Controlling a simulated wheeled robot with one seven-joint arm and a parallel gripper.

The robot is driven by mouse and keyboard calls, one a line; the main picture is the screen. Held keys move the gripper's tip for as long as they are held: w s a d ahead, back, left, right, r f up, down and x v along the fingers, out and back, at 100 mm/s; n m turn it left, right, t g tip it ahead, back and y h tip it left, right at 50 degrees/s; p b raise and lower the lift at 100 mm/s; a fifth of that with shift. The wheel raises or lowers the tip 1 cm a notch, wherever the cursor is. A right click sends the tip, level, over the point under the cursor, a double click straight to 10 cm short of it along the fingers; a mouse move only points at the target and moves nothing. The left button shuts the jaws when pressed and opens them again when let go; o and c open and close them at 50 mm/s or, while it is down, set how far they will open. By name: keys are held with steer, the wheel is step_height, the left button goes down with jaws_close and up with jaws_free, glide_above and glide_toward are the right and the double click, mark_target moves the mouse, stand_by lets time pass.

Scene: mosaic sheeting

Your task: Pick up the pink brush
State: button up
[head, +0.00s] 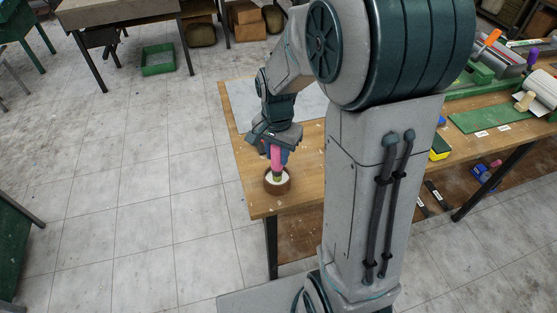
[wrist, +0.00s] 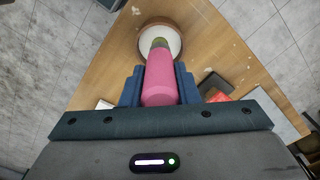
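The pink brush (wrist: 160,80) stands nearly upright, its lower end inside a round brown container with a pale inside (head: 277,184). The brush also shows in the head view (head: 276,158), and the container in the wrist view (wrist: 146,31). My gripper (wrist: 160,75) points down over the container, with a blue finger along each side of the pink handle. Both fingers appear to touch the handle, so it looks shut on the brush. In the head view my gripper (head: 281,153) is partly behind the handle. The brush's lower tip is hidden in the container.
The container stands near the front left corner of the wooden table (head: 310,190). A grey sheet (head: 238,98) lies behind my gripper. A red object (wrist: 215,97) shows right of my gripper. Tools and a green mat (head: 490,113) lie at the right.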

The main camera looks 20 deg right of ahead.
steer(key=shift+c, duration=1)
steer(key=shift+r, duration=0.15)
steer(key=shift+r, duration=0.25)
steer(key=r, duration=0.1)
steer(key=r+b, duration=0.1)
steer(key=r, duration=0.1)
steer(key=shift+w+d+r, duration=0.1)
steer(key=shift+d+r, duration=0.15)
steer(key=shift+r, duration=0.05)
steer(key=w+d+r+b, duration=0.2)
steer(key=d+r, duration=0.4)
steer(key=d, duration=0.5)
steer(key=shift+r, duration=0.35)
steer(key=shift+w, duration=0.1)
